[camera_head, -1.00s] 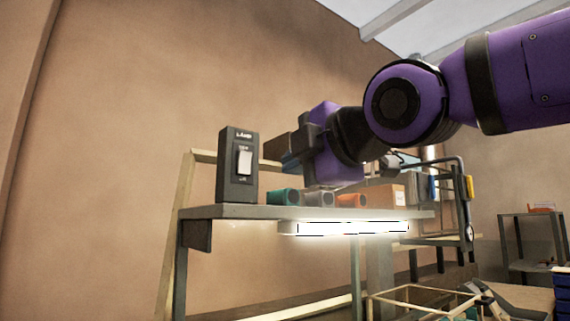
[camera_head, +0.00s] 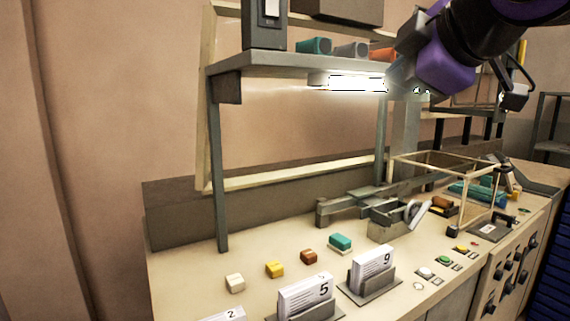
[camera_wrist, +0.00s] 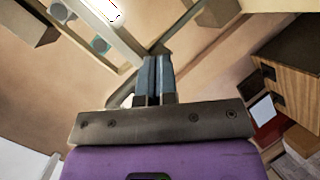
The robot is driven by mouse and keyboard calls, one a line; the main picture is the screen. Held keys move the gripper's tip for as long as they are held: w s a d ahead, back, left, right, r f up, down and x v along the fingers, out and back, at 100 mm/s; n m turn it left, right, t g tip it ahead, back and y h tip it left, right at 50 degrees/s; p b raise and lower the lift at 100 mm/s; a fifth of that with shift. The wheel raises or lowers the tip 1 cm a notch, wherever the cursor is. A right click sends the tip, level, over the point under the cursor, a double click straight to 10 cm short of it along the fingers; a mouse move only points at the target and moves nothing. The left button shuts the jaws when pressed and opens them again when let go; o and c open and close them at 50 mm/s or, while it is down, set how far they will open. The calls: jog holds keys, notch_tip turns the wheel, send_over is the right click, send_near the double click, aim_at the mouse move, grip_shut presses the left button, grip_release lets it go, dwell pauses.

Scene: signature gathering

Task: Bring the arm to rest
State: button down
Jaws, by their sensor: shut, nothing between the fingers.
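My gripper shows in the wrist view (camera_wrist: 155,62) with its two blue-grey fingers pressed together and nothing between them. In the head view, my purple arm and the gripper's purple body are at the upper right, in front of the right end of the lit shelf (camera_head: 235,64). The fingertips are hard to make out there. The gripper is raised well above the workbench (camera_head: 190,262) and holds nothing.
The lit lamp (camera_head: 348,82) hangs under the shelf, close left of my gripper. A dark switch box (camera_head: 264,30) and several coloured cups stand on the shelf. Below are small blocks, numbered card holders (camera_head: 305,298), a grey mechanism (camera_head: 390,218) and a thin frame (camera_head: 440,160).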

jog(key=s+d+f+m+g+h, duration=0.2)
jog(key=s+d+f+m, duration=0.3)
jog(key=f, duration=0.5)
jog(key=s+d+f+m+g+h, duration=0.2)
jog(key=s+d+f+m+g, duration=0.3)
jog(key=d+f+m, duration=0.4)
jog(key=shift+s+d+f+m, duration=0.4)
jog(key=shift+s+f+m, duration=0.3)
jog(key=shift+f+m, duration=0.35)
jog(key=shift+r, duration=0.1)
